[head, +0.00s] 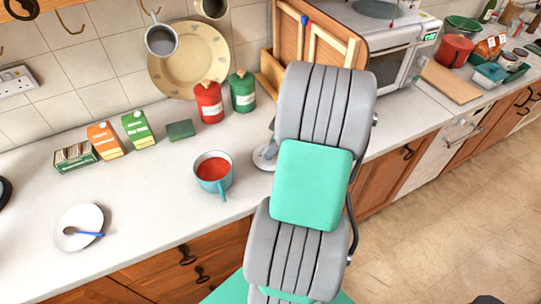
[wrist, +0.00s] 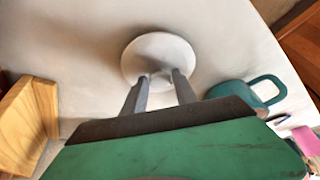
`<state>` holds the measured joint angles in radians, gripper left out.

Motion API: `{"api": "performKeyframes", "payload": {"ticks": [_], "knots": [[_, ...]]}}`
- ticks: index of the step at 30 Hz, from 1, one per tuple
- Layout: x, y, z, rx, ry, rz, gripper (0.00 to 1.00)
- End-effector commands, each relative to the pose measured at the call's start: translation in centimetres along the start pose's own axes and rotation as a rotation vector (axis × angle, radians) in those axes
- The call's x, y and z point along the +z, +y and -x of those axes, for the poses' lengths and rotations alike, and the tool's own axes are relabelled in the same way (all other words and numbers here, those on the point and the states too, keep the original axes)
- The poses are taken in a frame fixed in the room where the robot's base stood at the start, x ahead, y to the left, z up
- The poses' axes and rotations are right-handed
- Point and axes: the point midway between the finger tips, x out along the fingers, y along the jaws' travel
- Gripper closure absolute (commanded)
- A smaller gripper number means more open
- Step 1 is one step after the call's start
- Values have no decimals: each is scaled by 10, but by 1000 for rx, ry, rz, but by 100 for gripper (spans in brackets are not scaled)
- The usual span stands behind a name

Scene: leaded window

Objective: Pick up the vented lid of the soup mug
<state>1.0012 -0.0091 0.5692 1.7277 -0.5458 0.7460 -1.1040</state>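The soup mug (head: 213,172) is teal, open at the top and full of red soup; it stands upright on the counter. Its handle side shows at the right in the wrist view (wrist: 268,86). A pale round lid (wrist: 160,50) lies on the counter to the right of the mug, and its edge shows beside my arm in the head view (head: 261,161). My gripper (wrist: 161,76) is over the lid, its two fingers apart with the tips near the lid's middle. A small pale part shows between the tips. Whether they touch it I cannot tell. Vents are not discernible.
A red canister (head: 208,102) and a green canister (head: 243,92) stand behind the mug. Cartons (head: 137,130) and a white plate with a spoon (head: 80,227) are to the left. A wooden rack (head: 318,45) and microwave (head: 400,62) stand behind my arm.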

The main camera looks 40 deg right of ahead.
Motion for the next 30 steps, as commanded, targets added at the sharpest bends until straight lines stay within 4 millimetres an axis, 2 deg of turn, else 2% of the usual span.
{"api": "performKeyframes", "payload": {"ticks": [1, 12, 24, 30], "knots": [[0, 0, 0, 0, 0, 0, 71], [0, 0, 0, 0, 0, 0, 100], [-1, 0, 2, 1, 0, 0, 100], [-8, 1, 19, 4, 1, 1, 100]]}}
